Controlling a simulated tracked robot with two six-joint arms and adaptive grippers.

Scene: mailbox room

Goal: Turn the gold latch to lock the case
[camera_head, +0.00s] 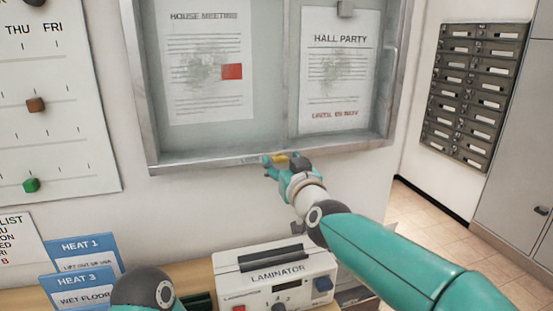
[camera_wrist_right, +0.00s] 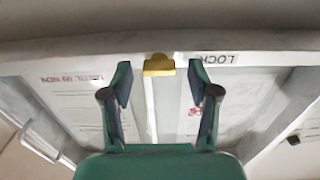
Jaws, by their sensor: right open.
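The case (camera_head: 150,95) is a grey-framed glass notice case on the wall, with two papers behind its panes. The gold latch (camera_wrist_right: 158,66) sits on the case's bottom frame where the two panes meet. It lies crosswise, next to the printed word LOCK (camera_wrist_right: 219,59). My right gripper (camera_wrist_right: 160,74) is open, with one finger on each side of the latch and a gap on both sides. In the head view my right gripper (camera_head: 284,160) is at the bottom frame and partly covers the latch (camera_head: 280,158). My left gripper is not in view.
A laminator (camera_head: 275,280) stands on the wooden table below the case. Blue signs (camera_head: 80,257) stand at its left. A calendar board (camera_head: 60,120) hangs left of the case, and mailboxes (camera_head: 473,95) are on the right wall. The wall below the case is bare.

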